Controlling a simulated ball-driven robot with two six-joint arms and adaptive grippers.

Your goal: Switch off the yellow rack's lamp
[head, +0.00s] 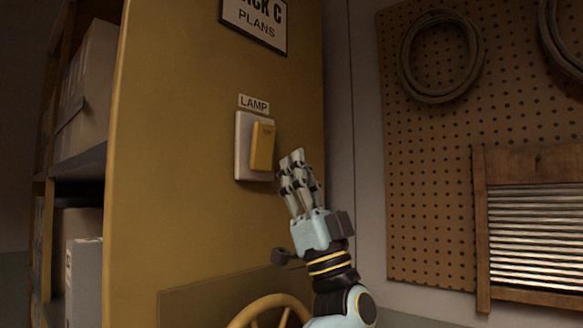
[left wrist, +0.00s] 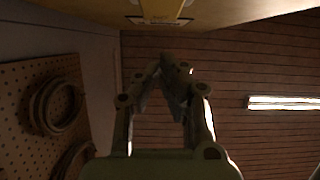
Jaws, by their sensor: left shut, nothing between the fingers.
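The yellow rack (head: 190,218) stands at the left of the head view, its yellow end panel facing me. A lamp switch with a yellow rocker (head: 263,147) on a pale plate (head: 241,146) is mounted on this panel, under a "LAMP" label (head: 254,103). The switch also shows at the top edge of the left wrist view (left wrist: 160,9). My left gripper (head: 293,160) is shut and empty, pointing up, just right of and below the rocker in the head view. A gap shows between them there. My right gripper is in neither view.
A "PLANS" sign (head: 256,25) hangs above the switch. A yellow handwheel (head: 270,311) is low on the panel, near my left arm. A pegboard (head: 425,150) with coiled hoses (head: 407,62) and a wood-framed washboard (head: 535,235) is at right. Boxes fill the rack's shelves.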

